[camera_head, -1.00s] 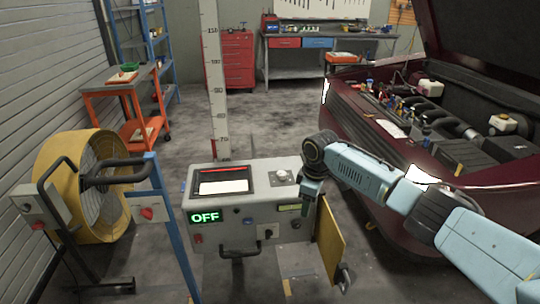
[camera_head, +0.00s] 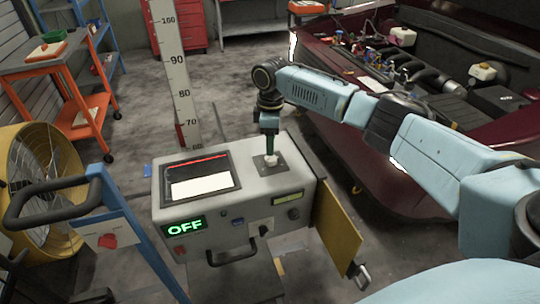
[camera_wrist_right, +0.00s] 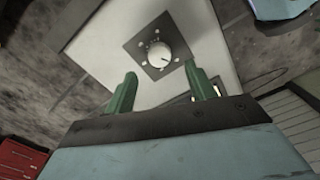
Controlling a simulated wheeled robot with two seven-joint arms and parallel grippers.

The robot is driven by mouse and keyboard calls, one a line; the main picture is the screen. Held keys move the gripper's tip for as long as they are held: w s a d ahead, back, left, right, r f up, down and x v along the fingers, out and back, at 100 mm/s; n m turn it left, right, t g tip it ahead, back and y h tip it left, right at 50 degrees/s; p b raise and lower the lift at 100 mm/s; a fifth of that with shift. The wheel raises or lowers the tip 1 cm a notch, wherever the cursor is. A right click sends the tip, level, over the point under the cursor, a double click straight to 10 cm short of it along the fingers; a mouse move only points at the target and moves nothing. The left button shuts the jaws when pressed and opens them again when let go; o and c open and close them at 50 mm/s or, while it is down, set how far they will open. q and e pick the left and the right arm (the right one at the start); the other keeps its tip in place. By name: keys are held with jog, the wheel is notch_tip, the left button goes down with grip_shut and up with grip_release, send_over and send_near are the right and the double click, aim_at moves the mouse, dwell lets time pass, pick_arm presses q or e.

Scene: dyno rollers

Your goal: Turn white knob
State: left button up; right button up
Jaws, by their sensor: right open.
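The white knob (camera_head: 271,159) sits on a dark square plate on top of the grey control box (camera_head: 200,212). In the right wrist view the round white knob (camera_wrist_right: 158,54) shows with its dark plate and marks around it. My right gripper (camera_head: 270,143) is above the knob, pointing down. In the right wrist view its two green fingers (camera_wrist_right: 162,88) are spread apart with nothing between them, and the knob appears just beyond the tips. The fingers look apart from the knob. My left gripper is not in view.
A yellow fan (camera_head: 30,180) stands left.

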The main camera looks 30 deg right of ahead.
aim_at(271, 158)
notch_tip(271, 158, down, 5)
jog(key=shift+r+b, duration=0.15)
jog(key=shift+b, duration=0.2)
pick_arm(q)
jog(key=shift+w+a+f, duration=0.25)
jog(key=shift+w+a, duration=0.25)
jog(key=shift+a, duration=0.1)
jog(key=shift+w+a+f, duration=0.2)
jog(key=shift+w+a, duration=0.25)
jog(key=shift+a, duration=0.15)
pick_arm(e)
jog(key=shift+f, duration=0.65)
jog(key=shift+c, duration=0.4)
